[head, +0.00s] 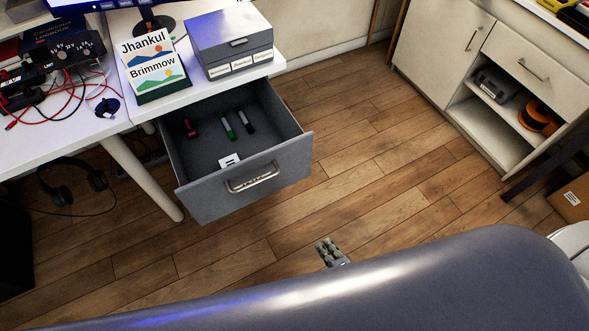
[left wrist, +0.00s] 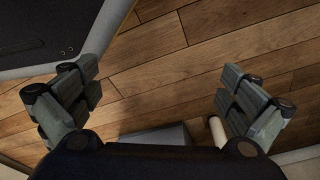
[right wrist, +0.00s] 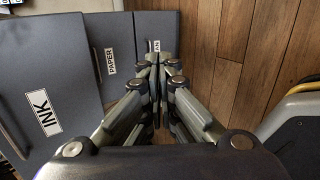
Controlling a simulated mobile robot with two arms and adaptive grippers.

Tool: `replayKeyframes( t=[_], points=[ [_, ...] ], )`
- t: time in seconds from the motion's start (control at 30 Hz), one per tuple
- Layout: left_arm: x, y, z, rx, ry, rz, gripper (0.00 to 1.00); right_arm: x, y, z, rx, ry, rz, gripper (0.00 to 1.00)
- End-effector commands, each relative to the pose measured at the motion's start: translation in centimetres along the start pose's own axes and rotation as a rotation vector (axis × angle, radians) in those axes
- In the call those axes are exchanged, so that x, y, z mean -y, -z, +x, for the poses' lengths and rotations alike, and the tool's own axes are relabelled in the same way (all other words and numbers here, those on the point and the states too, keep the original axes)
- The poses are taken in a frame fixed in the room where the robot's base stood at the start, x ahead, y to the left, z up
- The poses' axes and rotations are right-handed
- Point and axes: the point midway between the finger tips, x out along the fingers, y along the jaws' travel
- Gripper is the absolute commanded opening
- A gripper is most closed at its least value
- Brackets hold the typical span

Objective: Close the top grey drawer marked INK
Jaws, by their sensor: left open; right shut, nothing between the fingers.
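The grey drawer (head: 215,200) stands pulled out beneath the white desk in the head view. It has a silver handle (head: 252,179) and several markers lie inside. In the right wrist view the INK drawer's front (right wrist: 62,88) shows at the left with its white INK label (right wrist: 42,113). My right gripper (head: 330,250) is shut and empty, in front of the drawer and apart from it, to the lower right in the head view. It also shows in the right wrist view (right wrist: 160,68). My left gripper (left wrist: 158,88) is open and empty over the wooden floor; the head view does not show it.
Below INK, a PAPER drawer (right wrist: 104,25) and a third drawer (right wrist: 153,22) show. A white cabinet (head: 430,45) stands at the right. Wooden floor between is clear.

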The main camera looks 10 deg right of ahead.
Motion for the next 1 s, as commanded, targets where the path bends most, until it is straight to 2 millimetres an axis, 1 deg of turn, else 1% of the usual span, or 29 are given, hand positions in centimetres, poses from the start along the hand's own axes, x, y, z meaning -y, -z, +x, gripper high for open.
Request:
replayKeyframes(
  t=[0.03,0.07,0.1,0.13,0.2,0.3,0.4,0.5,0.6,0.67,0.77,0.87,1.0],
  points=[
    [0.1,1.1,1.1,-0.013,0.001,-0.002,1.0,-1.8,-0.2,0.4,0.013,-0.083,-0.156,0.0],
    [0.1,1.6,1.0,-0.018,0.002,-0.003,1.0,-3.3,-0.3,0.2,0.025,-0.129,-0.258,0.0],
    [0.1,2.4,0.9,-0.023,0.002,-0.004,1.0,-5.4,-0.5,-0.2,0.048,-0.189,-0.392,0.0],
    [0.2,2.9,0.7,-0.028,0.003,-0.005,1.0,-6.9,-0.7,-0.7,0.07,-0.23,-0.493,0.0],
    [0.2,4.1,0.3,-0.038,0.004,-0.008,1.0,-10.3,-1.0,-1.9,0.133,-0.32,-0.724,0.0],
    [0.3,5.3,-0.6,-0.05,0.006,-0.01,1.0,-14.4,-1.4,-4.0,0.239,-0.413,-1.018,0.0],
    [0.4,6.2,-1.5,-0.059,0.007,-0.012,1.0,-17.4,-1.5,-6.0,0.335,-0.469,-1.241,0.0],
    [0.4,6.6,-2.1,-0.062,0.008,-0.013,1.0,-19.3,-1.6,-7.4,0.404,-0.497,-1.383,0.0],
    [0.4,6.8,-2.5,-0.063,0.008,-0.013,1.0,-20.3,-1.6,-8.1,0.437,-0.508,-1.448,0.0],
    [0.4,6.7,-2.5,-0.062,0.008,-0.013,1.0,-20.7,-1.6,-8.0,0.443,-0.511,-1.461,0.0],
    [0.4,6.4,-2.1,-0.057,0.007,-0.013,1.0,-21.4,-1.6,-7.3,0.444,-0.513,-1.462,0.0],
    [0.4,5.9,-1.2,-0.051,0.007,-0.012,1.0,-22.4,-1.6,-6.2,0.444,-0.514,-1.462,0.0],
    [0.3,5.0,0.2,-0.042,0.005,-0.01,1.0,-23.8,-1.5,-4.1,0.443,-0.514,-1.459,0.0]
  ],
)
